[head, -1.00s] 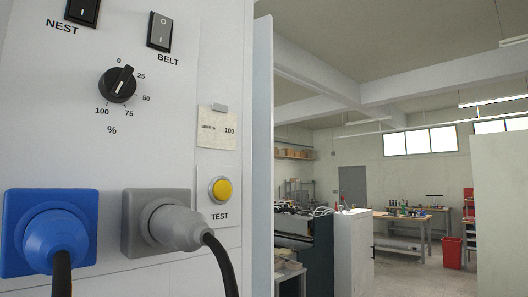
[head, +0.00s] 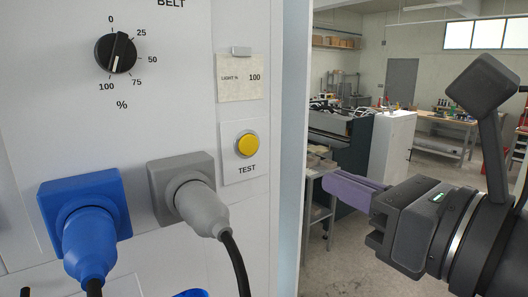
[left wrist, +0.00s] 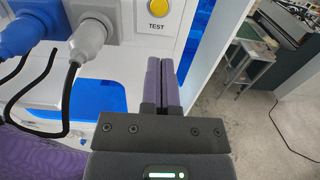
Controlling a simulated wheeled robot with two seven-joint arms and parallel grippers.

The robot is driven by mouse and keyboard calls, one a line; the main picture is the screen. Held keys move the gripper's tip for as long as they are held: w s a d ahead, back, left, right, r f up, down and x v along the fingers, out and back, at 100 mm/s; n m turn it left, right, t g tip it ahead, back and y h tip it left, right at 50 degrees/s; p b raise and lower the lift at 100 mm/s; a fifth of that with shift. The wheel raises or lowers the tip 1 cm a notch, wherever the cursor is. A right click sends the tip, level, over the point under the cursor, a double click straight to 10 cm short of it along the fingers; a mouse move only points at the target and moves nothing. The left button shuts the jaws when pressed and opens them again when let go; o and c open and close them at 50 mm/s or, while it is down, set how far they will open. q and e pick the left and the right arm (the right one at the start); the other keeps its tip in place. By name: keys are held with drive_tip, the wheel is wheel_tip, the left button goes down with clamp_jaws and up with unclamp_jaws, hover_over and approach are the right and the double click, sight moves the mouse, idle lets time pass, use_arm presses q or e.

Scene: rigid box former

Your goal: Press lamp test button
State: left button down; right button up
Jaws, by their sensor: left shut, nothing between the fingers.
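The yellow round TEST button (head: 246,146) sits in a metal ring on a white plate on the machine's front panel. It also shows at the top edge of the left wrist view (left wrist: 158,3). My left gripper (head: 332,187) has purple fingers and is to the right of the button and lower in the head view, apart from it. In the left wrist view its fingers (left wrist: 161,62) lie close together, shut and empty, below the TEST label. My right gripper is not in view.
A grey plug (head: 195,195) and a blue plug (head: 85,225) with hanging cables are left of the button. A black % knob (head: 116,53) and a light label card (head: 238,78) are above. The panel's right edge (head: 290,150) is close to my gripper. Open floor (head: 345,255) is beyond.

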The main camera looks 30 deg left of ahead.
sight(251, 145)
use_arm(q)
drive_tip(key=x, duration=1.2)
drive_tip(key=shift+w+a+r, duration=0.15)
drive_tip(key=shift+a, duration=0.2)
drive_tip(key=shift+w+a, duration=0.15)
drive_tip(key=shift+a, duration=0.25)
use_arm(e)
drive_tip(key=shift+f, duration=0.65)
